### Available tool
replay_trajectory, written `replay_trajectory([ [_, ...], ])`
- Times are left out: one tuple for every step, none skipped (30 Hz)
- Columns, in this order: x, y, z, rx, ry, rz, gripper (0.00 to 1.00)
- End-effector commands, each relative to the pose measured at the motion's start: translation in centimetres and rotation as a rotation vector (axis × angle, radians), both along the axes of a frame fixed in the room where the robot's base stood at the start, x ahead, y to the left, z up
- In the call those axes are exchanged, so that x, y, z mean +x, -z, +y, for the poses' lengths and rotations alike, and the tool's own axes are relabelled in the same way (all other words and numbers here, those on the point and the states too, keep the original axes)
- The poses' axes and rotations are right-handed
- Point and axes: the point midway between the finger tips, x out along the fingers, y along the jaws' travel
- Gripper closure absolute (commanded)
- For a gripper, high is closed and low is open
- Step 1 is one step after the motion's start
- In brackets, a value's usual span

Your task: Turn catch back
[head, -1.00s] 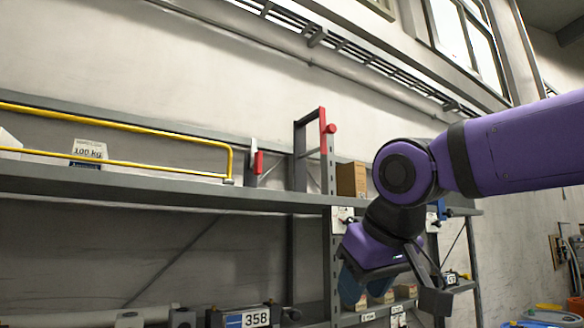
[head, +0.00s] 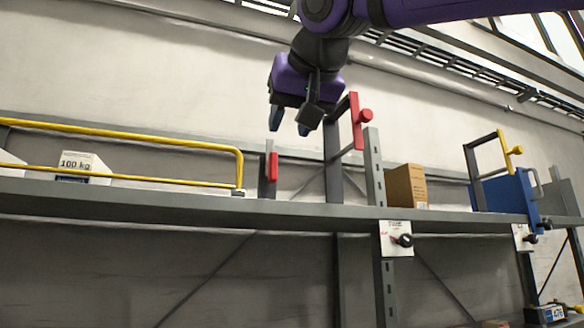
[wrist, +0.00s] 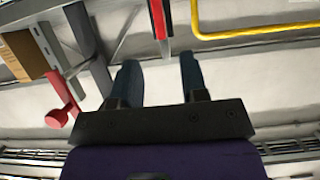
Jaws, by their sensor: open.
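A slim red catch (head: 272,167) stands upright on a grey post at the shelf edge, just right of the yellow rail's end. In the wrist view the red catch (wrist: 158,18) shows at the top, beyond the gap between the fingers. My gripper (head: 290,125) is open and empty, with its blue-grey fingers pointing down, above and slightly right of the catch in the head view. The fingers (wrist: 158,65) do not touch it. I cannot tell how far in depth they are from it.
A yellow rail (head: 130,134) runs along the shelf (head: 190,205) at left. Right of the catch, a grey frame with a red bar and knob (head: 365,115) rises near my gripper. A cardboard box (head: 405,186) and a blue panel (head: 508,197) stand farther right.

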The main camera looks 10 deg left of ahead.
Motion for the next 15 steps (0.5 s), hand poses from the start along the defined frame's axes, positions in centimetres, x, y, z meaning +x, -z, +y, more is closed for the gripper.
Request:
replay_trajectory([
  [0.4,0.2,0.3,-0.002,0.001,0.001,0.6],
  [0.7,0.4,0.4,-0.003,0.001,0.002,0.6],
  [1.0,0.6,0.6,-0.003,0.001,0.002,0.6],
  [1.4,0.8,0.9,-0.004,0.001,0.001,0.6],
  [1.7,1.0,1.1,-0.003,0.0,0.001,0.6],
  [2.3,1.3,1.4,-0.005,0.002,0.001,0.6],
  [2.8,1.5,1.7,-0.005,0.002,0.001,0.6],
  [3.2,1.7,2.0,-0.005,0.001,0.002,0.6],
  [3.8,1.9,2.3,-0.004,0.001,0.001,0.6],
  [4.2,2.2,2.6,-0.004,0.001,0.002,0.6],
  [4.6,2.4,2.8,-0.005,0.002,0.002,0.6],
  [5.2,2.6,3.1,-0.003,0.002,0.001,0.6],
  [5.6,2.8,3.3,-0.003,0.002,0.001,0.6],
  [5.9,3.0,3.6,-0.003,0.002,0.001,0.6],
  [6.4,3.2,3.9,-0.004,0.001,0.001,0.6],
])
